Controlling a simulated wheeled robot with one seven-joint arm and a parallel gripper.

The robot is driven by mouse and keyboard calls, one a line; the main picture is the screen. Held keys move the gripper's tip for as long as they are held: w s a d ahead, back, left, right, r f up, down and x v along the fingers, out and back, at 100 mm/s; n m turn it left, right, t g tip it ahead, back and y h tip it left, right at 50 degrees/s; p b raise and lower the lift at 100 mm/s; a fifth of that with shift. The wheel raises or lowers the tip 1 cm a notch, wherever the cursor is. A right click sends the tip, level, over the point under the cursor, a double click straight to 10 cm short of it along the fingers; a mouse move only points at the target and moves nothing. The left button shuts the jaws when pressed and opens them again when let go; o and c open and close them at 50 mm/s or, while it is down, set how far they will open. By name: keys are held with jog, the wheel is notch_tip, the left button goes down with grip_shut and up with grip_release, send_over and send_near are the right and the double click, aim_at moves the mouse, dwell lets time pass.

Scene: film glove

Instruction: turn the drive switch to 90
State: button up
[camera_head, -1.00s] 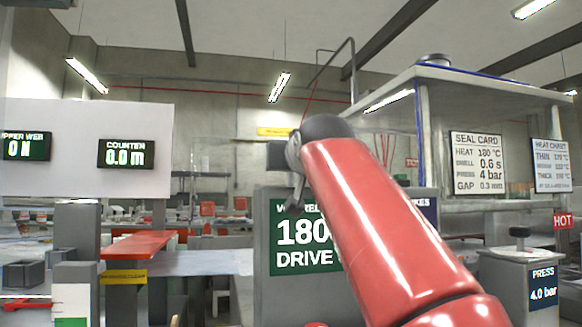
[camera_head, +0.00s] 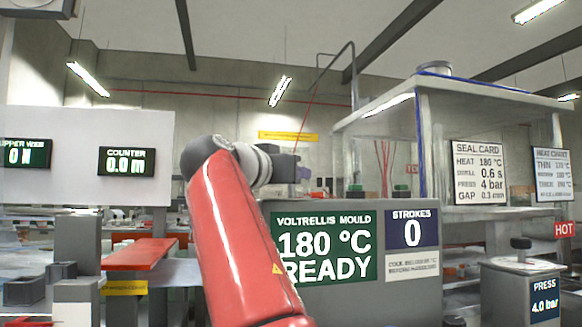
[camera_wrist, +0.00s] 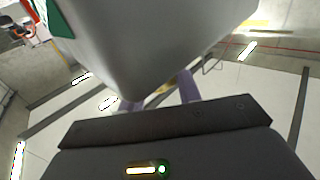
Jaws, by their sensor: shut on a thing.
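My gripper (camera_head: 302,172) is at the end of my red arm, level with the top left of the grey mould cabinet (camera_head: 285,300). No drive switch is clearly visible. The cabinet's green display (camera_head: 325,246) reads "VOLTRELLIS MOULD 180 °C READY".
A blue strokes panel (camera_head: 412,230) reads 0. A glazed enclosure (camera_head: 425,140) stands behind at the right, with a press post (camera_head: 522,292) in front. A red shelf (camera_head: 138,253) and grey blocks stand at the left. Signs hang on the right.

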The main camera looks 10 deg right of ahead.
jog(key=shift+f+m+g+h+p, duration=0.2)
jog(key=shift+m+g+h+p, duration=0.15)
jog(key=shift+m+g+h, duration=0.35)
jog(key=o, duration=0.9)
jog(key=shift+o, duration=0.2)
jog(key=shift+r, duration=0.1)
jog(key=shift+a, duration=0.1)
jog(key=b+v, duration=0.1)
jog(key=v, duration=0.6)
jog(key=shift+s+a, duration=0.2)
jog(key=shift+a, duration=0.05)
